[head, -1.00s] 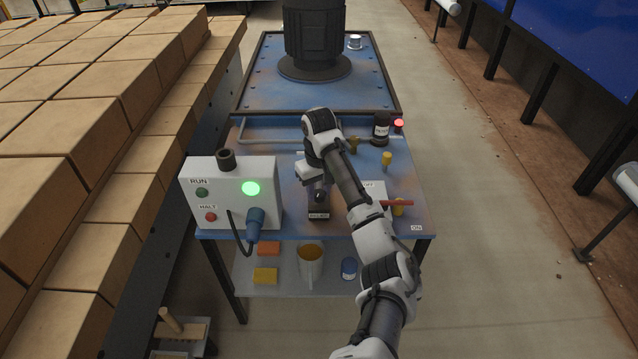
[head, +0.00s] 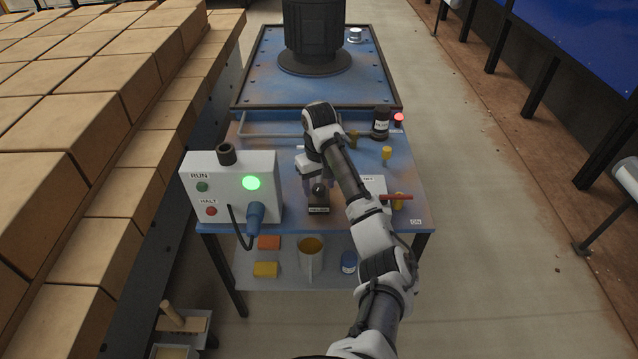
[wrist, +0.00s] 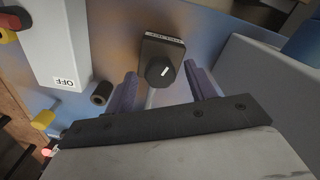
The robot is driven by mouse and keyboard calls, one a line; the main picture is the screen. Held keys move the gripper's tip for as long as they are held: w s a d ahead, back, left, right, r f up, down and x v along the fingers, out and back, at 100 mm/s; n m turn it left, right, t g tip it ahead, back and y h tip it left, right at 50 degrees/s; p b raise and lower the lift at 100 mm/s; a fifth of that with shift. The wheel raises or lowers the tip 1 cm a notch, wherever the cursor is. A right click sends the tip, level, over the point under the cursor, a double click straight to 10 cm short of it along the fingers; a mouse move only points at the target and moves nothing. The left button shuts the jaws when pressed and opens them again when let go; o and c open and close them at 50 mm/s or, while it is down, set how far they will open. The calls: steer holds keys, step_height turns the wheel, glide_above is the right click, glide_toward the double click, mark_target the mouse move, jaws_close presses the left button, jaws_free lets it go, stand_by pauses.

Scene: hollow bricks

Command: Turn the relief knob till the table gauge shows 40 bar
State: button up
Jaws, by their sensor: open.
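The relief knob (wrist: 160,72) is a round black knob with a white pointer mark, on a dark block with a label. In the head view the knob (head: 319,189) sits near the table's front edge, just below my gripper. My gripper (wrist: 161,88) is open, with its two fingers on either side of the knob's near side in the wrist view. I cannot tell whether the fingers touch it. In the head view my gripper (head: 318,178) is partly hidden by my wrist. No readable gauge face shows in either view.
A control box (head: 235,188) with RUN and HALT buttons and a lit green lamp stands left of the knob. A white box marked OFF (head: 371,185) and a red lever (head: 396,197) are at right. A red lamp (head: 399,117) glows behind. Stacked bricks (head: 110,100) fill the left.

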mark_target(319, 187)
step_height(319, 187, up, 14)
steer(key=p, duration=0.2)
steer(key=shift+f, duration=0.1)
stand_by(0.5)
